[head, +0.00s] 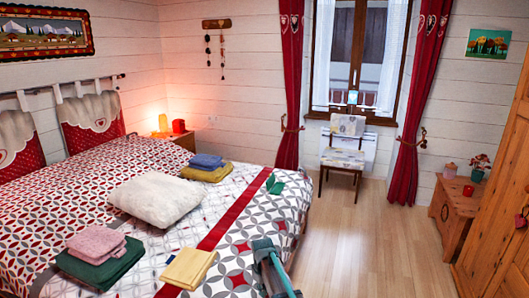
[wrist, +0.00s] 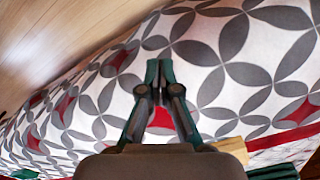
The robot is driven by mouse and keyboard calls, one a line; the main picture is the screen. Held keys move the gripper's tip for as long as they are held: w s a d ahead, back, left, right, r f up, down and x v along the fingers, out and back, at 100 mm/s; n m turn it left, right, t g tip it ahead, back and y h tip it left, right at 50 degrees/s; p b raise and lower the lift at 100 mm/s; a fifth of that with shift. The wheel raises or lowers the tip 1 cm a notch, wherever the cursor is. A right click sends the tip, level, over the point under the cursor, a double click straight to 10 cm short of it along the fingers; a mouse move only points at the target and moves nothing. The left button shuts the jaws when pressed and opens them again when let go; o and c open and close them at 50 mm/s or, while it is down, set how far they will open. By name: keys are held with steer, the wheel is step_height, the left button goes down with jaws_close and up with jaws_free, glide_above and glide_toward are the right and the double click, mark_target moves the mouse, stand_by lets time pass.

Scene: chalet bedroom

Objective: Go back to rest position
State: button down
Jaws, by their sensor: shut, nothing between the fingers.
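My gripper (head: 263,247) is at the bottom middle of the head view, over the near right edge of the bed. In the wrist view my gripper (wrist: 160,72) has its fingertips together with nothing between them. The patterned bedspread (wrist: 225,50) lies behind the fingers. I cannot tell the exact height of the fingers above it. A folded yellow cloth (head: 188,268) lies on the bed just left of the gripper. A corner of it also shows in the wrist view (wrist: 235,148).
On the bed are folded pink (head: 95,242) and green cloths (head: 98,268), a white pillow (head: 155,199), blue (head: 207,161) and mustard cloths (head: 206,174), and a green leaf-shaped item (head: 274,184). A chair (head: 345,155) stands by the window. The wooden floor (head: 360,240) at right is clear.

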steer(key=s+d+f+m, duration=0.2)
steer(key=s+d+m, duration=0.2)
steer(key=s+d, duration=0.7)
steer(key=s+d+f+m, duration=0.1)
steer(key=s+d+m, duration=0.55)
steer(key=s, duration=0.95)
steer(key=s+f+g, duration=0.2)
steer(key=s+f, duration=0.4)
steer(key=s, duration=0.3)
steer(key=s+f+n+g, duration=0.1)
steer(key=s+f+g, duration=0.1)
steer(key=s+f, duration=0.4)
steer(key=s+f+n+g, duration=0.1)
steer(key=s+f, duration=0.5)
steer(key=s, duration=0.6)
steer(key=shift+s+d+f+g, duration=0.3)
steer(key=shift+f+g, duration=0.05)
steer(key=shift+g, duration=0.55)
